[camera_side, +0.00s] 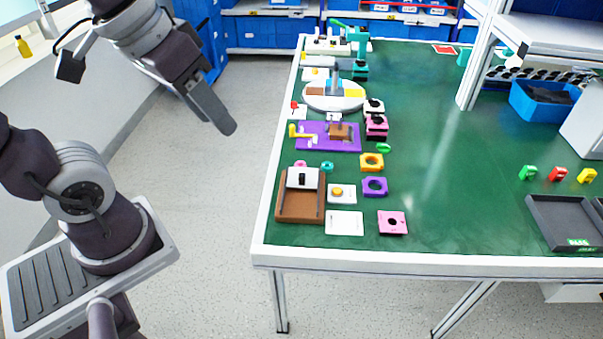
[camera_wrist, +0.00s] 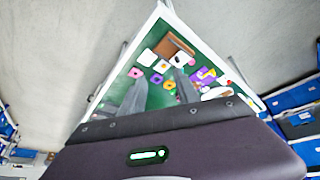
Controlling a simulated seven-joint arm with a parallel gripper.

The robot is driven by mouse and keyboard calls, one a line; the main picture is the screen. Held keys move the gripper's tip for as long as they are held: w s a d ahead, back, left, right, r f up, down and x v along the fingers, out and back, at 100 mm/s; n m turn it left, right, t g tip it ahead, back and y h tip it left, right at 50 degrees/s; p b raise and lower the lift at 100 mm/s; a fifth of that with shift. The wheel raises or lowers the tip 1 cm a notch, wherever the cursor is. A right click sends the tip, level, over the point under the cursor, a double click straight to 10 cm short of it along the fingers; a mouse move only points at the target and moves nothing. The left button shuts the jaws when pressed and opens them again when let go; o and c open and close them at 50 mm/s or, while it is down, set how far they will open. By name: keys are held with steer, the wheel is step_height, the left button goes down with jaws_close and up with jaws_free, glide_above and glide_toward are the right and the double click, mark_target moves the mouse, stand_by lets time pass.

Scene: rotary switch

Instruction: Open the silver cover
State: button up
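A pale silver-grey plate (camera_side: 302,178) with a small dark part on it sits at the far end of a brown tray (camera_side: 300,217) at the table's near left corner; this seems to be the silver cover. In the wrist view the brown tray (camera_wrist: 183,43) is small and far off, with the pale plate (camera_wrist: 176,60) beside its lower edge. My gripper (camera_side: 228,128) hangs in the air left of the table, well away from the tray. In the wrist view my gripper (camera_wrist: 160,78) has its two fingers apart with nothing between them.
Beside the tray are a white button block (camera_side: 341,193), a white plate (camera_side: 344,223), a pink block (camera_side: 392,222), and purple (camera_side: 374,187) and orange (camera_side: 371,162) rings. A purple board (camera_side: 345,143) with a yellow handle lies beyond. The green table's (camera_side: 450,200) middle is clear.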

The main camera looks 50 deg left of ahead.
steer(key=w+a+f+n+g, duration=0.2)
steer(key=w+f+n, duration=0.15)
steer(key=w, duration=0.65)
steer(key=n+g, duration=0.3)
steer(key=n, duration=0.1)
glide_above(302, 175)
step_height(302, 175, down, 17)
step_height(302, 175, down, 9)
steer(key=shift+a+r, duration=0.1)
steer(key=shift+f, duration=0.3)
steer(key=shift+c, duration=0.2)
jaws_close()
steer(key=shift+w, duration=0.1)
